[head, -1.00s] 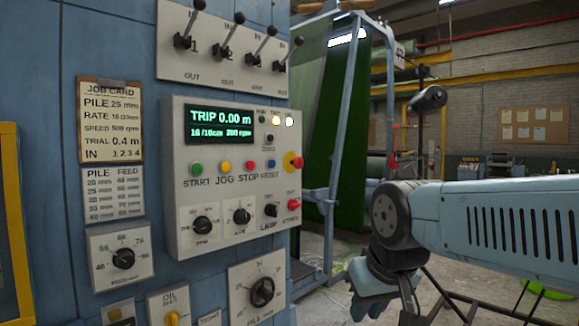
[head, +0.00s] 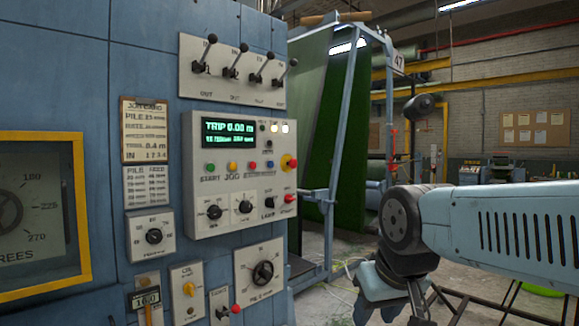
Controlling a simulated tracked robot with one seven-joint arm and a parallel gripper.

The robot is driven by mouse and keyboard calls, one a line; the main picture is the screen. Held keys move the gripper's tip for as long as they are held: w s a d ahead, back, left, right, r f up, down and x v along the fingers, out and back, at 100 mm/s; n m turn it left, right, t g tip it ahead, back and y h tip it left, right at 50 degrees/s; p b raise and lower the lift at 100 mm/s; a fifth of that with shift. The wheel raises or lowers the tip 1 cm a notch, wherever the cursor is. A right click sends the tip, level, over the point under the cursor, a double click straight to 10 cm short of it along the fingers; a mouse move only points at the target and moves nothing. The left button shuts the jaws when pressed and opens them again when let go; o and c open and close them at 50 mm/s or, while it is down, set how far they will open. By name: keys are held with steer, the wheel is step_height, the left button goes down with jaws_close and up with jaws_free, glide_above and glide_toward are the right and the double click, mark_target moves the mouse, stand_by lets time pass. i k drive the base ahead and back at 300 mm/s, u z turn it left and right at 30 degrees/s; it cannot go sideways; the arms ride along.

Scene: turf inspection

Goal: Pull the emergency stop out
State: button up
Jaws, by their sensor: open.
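The emergency stop is a red mushroom button on a yellow collar (head: 289,163). It sits at the right edge of the grey control panel (head: 205,225) on the blue machine cabinet. I cannot tell from here whether it is pushed in or out. My gripper (head: 388,308) hangs at the lower right, pointing down, open and empty, well to the right of the panel and below the stop. Its lower end is near the bottom edge of the picture. Nothing touches the stop.
Several levers (head: 232,72) stick out above the panel, and a red knob (head: 289,198) sits below the stop. A yellow-framed dial (head: 84,210) is at left. A blue steel frame (head: 333,150) stands behind, right of the cabinet. Open floor with loose cables lies around my arm.

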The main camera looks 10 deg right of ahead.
mark_target(292, 164)
steer(key=u, duration=0.25)
steer(key=i, duration=1.1)
steer(key=z, duration=0.35)
